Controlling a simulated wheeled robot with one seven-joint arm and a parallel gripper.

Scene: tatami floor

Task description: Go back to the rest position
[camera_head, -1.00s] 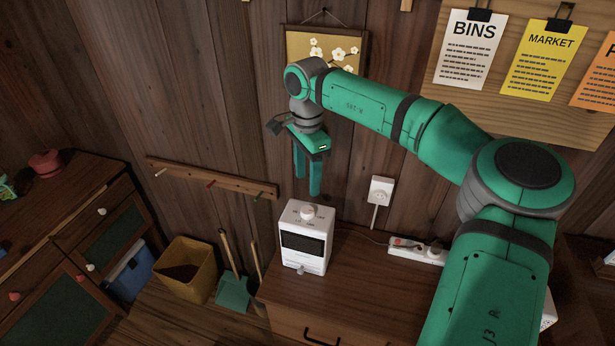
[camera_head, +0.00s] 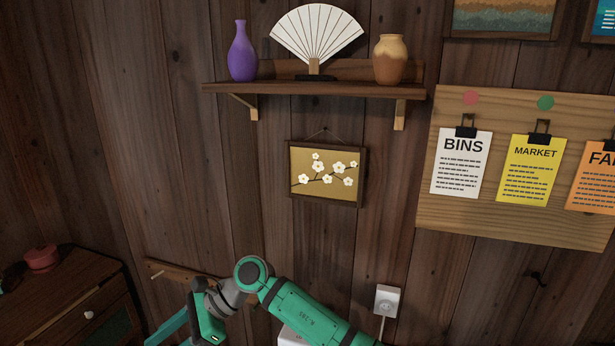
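My gripper (camera_head: 168,329) is at the bottom left of the view, at the end of my green arm, which reaches in from the bottom edge. Its teal finger part points down and left, and its lower end is near the bottom edge. The gap between the fingers does not show clearly, and I see nothing held in the part in view. The gripper is in front of the wooden wall, below a peg rail (camera_head: 165,270) that my arm partly hides.
A white device (camera_head: 289,338) is mostly hidden behind my arm. A wall socket (camera_head: 387,300) is to its right. A cabinet (camera_head: 75,300) with a red pot (camera_head: 42,258) stands at left. Above are a framed flower picture (camera_head: 327,173), a shelf (camera_head: 320,90) and a pinboard (camera_head: 510,220).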

